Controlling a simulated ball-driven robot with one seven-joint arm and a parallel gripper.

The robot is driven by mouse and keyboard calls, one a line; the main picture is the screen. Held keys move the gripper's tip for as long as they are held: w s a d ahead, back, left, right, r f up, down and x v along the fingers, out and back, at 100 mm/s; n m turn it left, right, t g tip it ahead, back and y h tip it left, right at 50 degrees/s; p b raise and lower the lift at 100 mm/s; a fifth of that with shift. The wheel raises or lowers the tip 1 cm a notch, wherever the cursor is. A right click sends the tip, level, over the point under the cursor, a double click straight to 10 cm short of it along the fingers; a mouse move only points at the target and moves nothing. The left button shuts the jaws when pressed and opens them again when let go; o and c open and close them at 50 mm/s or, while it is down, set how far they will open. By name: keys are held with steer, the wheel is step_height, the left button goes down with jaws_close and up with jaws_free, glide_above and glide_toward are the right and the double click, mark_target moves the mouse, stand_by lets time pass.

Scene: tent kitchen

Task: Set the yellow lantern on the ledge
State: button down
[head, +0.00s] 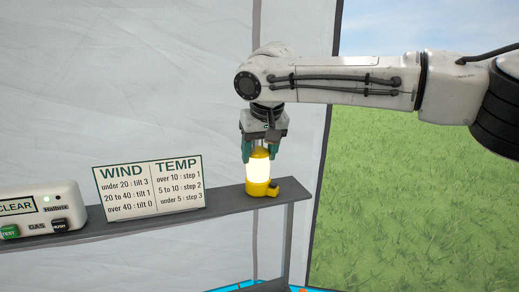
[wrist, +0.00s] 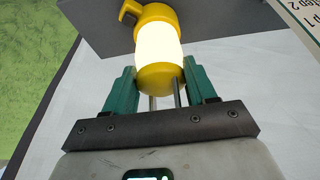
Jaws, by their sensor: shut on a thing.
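The yellow lantern (head: 258,172), with a glowing white middle, is upright at the right end of the grey ledge (head: 225,203). Its base appears to touch the ledge top, with no clear gap showing. My gripper (head: 260,153) points down from above and is shut on the lantern's upper part. In the wrist view, the green fingers (wrist: 161,85) sit on both sides of the lantern's yellow cap (wrist: 162,78). The lantern's base and side knob (wrist: 130,12) lie beyond, against the ledge (wrist: 215,18).
A WIND and TEMP sign (head: 150,187) stands on the ledge to the left of the lantern. A white gas detector box (head: 40,208) with green and black buttons is farther left. The ledge's right end is close to the lantern. A pale tent wall is behind.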

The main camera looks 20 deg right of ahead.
steer(key=shift+c, duration=1.8)
jaws_free()
steer(key=shift+f, duration=0.15)
steer(key=shift+r, duration=0.3)
steer(key=b+v, duration=0.1)
steer(key=v, duration=1)
steer(key=shift+s+r, duration=0.3)
